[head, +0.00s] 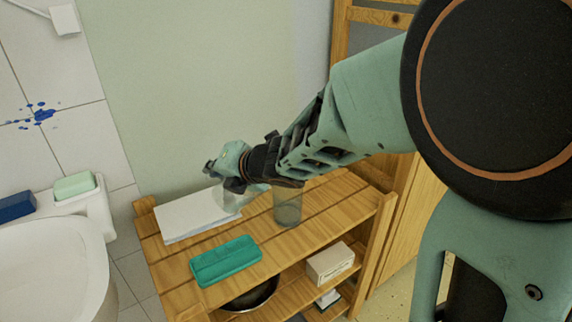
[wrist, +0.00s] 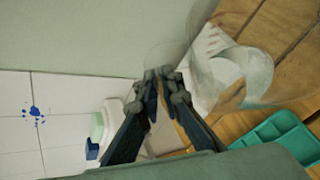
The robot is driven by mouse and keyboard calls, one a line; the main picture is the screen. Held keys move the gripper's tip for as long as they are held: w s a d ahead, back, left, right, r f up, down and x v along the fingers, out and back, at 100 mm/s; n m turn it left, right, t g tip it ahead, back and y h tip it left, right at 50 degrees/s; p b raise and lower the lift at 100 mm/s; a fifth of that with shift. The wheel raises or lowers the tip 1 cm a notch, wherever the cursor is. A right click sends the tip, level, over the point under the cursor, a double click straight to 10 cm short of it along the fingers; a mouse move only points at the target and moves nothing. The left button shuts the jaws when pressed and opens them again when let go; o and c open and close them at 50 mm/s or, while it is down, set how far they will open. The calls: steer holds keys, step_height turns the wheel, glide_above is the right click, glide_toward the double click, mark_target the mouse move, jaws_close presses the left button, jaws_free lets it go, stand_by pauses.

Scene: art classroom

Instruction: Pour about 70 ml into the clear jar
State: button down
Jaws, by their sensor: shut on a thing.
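My gripper (head: 225,172) is over the back of the wooden shelf unit, with its fingers pointing left. In the wrist view its fingers (wrist: 163,78) are closed on a clear, see-through vessel (wrist: 235,72), which lies to the right of the fingertips. In the head view this vessel (head: 236,198) shows faintly below the gripper; its exact tilt and the amount inside are hard to tell. The clear jar (head: 287,208) stands upright on the top slats, right of the held vessel and partly hidden by my wrist. It looks greyish; its fill level is unclear.
White paper (head: 190,215) lies on the shelf top (head: 335,213), left of the jar. A green tray (head: 225,261) lies in front. A box (head: 330,262) and a dark bowl (head: 250,295) are on the level below. A white basin (head: 50,265) stands left. The wall is close behind.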

steer(key=shift+s+a+f+n+h+b, duration=0.1)
steer(key=shift+a+f+n+h+b, duration=0.25)
steer(key=shift+f+b, duration=0.3)
steer(key=shift+s+a+f+n+h+b, duration=0.15)
steer(key=shift+a+f+h+b, duration=0.3)
steer(key=shift+f, duration=0.4)
steer(key=shift+a, duration=0.3)
steer(key=a+f+h, duration=0.1)
steer(key=a+f+n+h, duration=0.1)
steer(key=h, duration=0.1)
steer(key=a+f+n+h, duration=0.1)
steer(key=f, duration=0.1)
steer(key=shift+s+a, duration=0.25)
steer(key=shift+a, duration=0.15)
steer(key=shift+a+f+n+h, duration=0.25)
steer(key=shift+f+n+h, duration=0.25)
steer(key=shift+f+h, duration=0.4)
steer(key=shift+s, duration=0.1)
